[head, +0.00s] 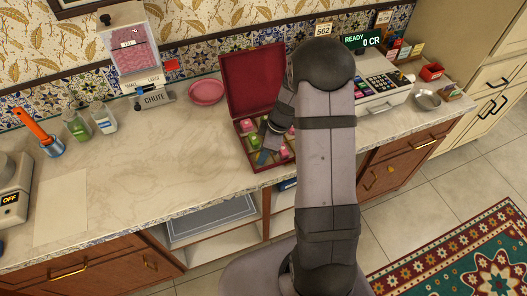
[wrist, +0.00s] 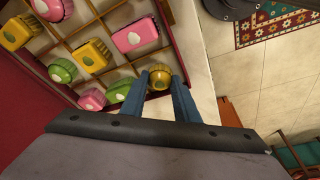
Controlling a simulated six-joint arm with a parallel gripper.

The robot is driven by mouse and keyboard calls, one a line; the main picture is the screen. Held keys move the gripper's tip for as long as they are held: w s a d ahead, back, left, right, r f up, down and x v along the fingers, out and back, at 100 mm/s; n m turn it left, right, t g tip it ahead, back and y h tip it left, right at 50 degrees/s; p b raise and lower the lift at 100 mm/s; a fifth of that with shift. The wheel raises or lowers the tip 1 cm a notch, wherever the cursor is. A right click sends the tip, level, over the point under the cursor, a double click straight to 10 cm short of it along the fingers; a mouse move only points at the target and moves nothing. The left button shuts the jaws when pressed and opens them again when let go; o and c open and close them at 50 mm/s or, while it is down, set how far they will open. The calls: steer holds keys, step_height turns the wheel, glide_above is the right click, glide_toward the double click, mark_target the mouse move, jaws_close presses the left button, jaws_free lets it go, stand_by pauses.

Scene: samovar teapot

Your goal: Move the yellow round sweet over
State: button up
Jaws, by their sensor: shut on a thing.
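The yellow round sweet (wrist: 159,76) sits between the two blue fingertips of my gripper (wrist: 159,84) in the wrist view, and the gripper is shut on it. It is at the edge of the red sweet box (wrist: 188,45), beside the other sweets. I cannot tell whether it is still down in its compartment or raised. In the head view my gripper (head: 264,156) is over the front of the open box (head: 274,167), and the yellow round sweet cannot be made out there.
The box has thin dividers. Its other sweets include a pink block (wrist: 135,36), a yellow block (wrist: 92,55) and a green round one (wrist: 62,71). The red lid (head: 250,80) stands open behind. A pink plate (head: 206,92) lies left of it; the counter farther left is largely clear.

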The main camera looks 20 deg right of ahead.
steer(key=shift+f, duration=0.15)
steer(key=o, duration=0.7)
steer(key=shift+o, duration=0.2)
steer(key=shift+d+r, duration=0.1)
steer(key=shift+r, duration=0.45)
steer(key=b+v, duration=0.3)
steer(key=v, duration=0.8)
steer(key=s+a+f+m+h, duration=0.1)
steer(key=s+a+m, duration=0.2)
steer(key=s, duration=0.3)
steer(key=s+a+f+m+g, duration=0.1)
steer(key=s+a+m, duration=0.2)
steer(key=s, duration=0.3)
steer(key=s+a+f+m+h, duration=0.1)
steer(key=s+a+m, duration=0.2)
steer(key=s+m, duration=0.2)
steer(key=shift+s+f+m+g+h, duration=0.3)
steer(key=shift+s+f+g, duration=0.1)
steer(key=shift+s, duration=0.15)
steer(key=shift+a, duration=0.1)
